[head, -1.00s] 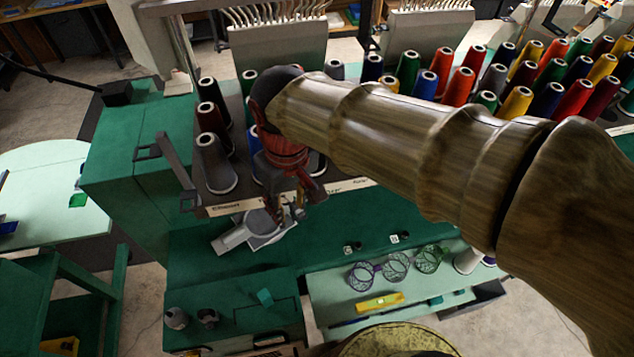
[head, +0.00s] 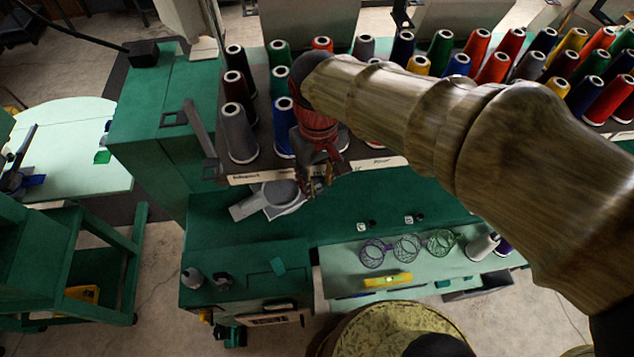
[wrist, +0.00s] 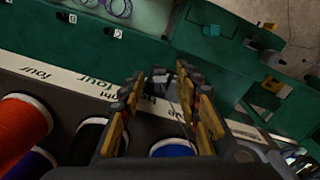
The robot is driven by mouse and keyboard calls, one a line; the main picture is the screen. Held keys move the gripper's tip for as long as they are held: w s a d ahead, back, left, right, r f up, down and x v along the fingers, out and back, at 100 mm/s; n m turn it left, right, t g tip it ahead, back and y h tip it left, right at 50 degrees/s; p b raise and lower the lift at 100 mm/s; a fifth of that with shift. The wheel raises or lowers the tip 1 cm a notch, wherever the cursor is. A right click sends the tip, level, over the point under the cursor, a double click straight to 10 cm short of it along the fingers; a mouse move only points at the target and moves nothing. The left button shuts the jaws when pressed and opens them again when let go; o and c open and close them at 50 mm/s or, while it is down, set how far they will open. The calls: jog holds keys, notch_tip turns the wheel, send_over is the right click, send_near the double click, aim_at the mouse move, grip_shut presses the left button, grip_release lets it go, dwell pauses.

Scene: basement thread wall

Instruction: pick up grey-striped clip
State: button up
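My gripper (head: 318,190) hangs over the front edge of the thread shelf, above the green machine bench. In the wrist view its two fingers (wrist: 168,100) stand apart with a gap between them, and I see nothing clearly held. I cannot make out a grey-striped clip for certain. Two small black-and-white items lie on the bench, a left one (head: 362,227) and a right one (head: 409,218); they also show in the wrist view at upper left. They are too small to identify. My gripper is apart from both.
Thread cones, such as a grey one (head: 239,135) and a blue one (head: 283,128), crowd the shelf. Purple and green wire rings (head: 405,248) and a yellow level (head: 388,280) lie on the pale front table. Bench space between is clear.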

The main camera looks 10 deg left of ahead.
jog(key=shift+f, duration=0.1)
jog(key=shift+c, duration=1.1)
jog(key=c, duration=0.6)
jog(key=shift+c, duration=0.2)
